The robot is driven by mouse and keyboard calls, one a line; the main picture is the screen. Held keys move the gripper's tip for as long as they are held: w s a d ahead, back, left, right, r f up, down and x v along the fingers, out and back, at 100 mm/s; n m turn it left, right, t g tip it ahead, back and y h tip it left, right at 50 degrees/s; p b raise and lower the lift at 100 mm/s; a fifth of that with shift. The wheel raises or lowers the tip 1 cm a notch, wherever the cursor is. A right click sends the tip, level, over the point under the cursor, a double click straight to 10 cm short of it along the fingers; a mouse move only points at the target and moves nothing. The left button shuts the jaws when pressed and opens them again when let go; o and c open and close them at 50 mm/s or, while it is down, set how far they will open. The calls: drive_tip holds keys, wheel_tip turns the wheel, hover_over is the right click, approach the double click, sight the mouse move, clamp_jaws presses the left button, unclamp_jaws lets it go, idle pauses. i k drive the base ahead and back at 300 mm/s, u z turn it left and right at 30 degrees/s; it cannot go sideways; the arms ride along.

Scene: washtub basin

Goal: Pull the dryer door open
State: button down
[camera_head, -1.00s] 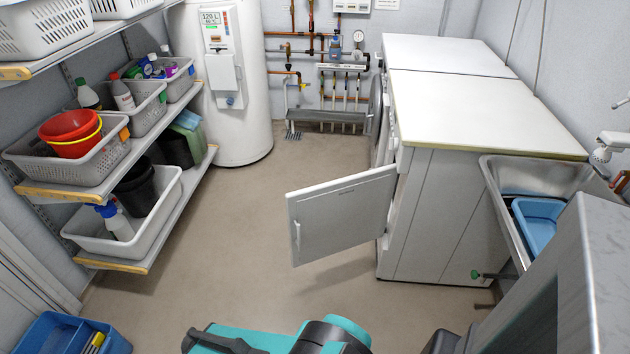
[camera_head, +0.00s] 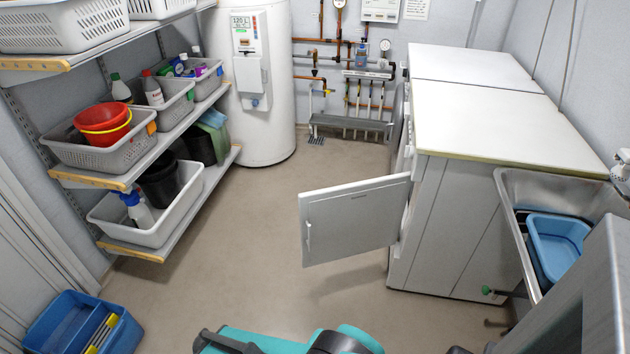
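A white rectangular door (camera_head: 355,222) stands swung wide open from the front of the nearer white machine (camera_head: 455,230). Its hinged side is at the right, and a small handle (camera_head: 308,232) shows near its free left edge. The lettering near its top is too small to read, and the machine's opening is hidden from this angle. Behind it is a second white machine (camera_head: 470,62), with a grey rounded edge at its front, seen almost edge-on. I cannot tell by label which machine is the dryer. My gripper is not in view; nothing visible touches the door.
Shelves (camera_head: 190,135) with baskets line the left. A blue caddy (camera_head: 75,325) sits on the floor at lower left. A metal sink (camera_head: 515,190) holding a blue basin (camera_head: 557,245) is at right. A white water heater (camera_head: 270,110) stands behind. The middle floor is clear.

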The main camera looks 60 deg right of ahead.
sight(337, 222)
drive_tip(key=u, duration=0.1)
drive_tip(key=i, duration=0.95)
drive_tip(key=z, duration=0.1)
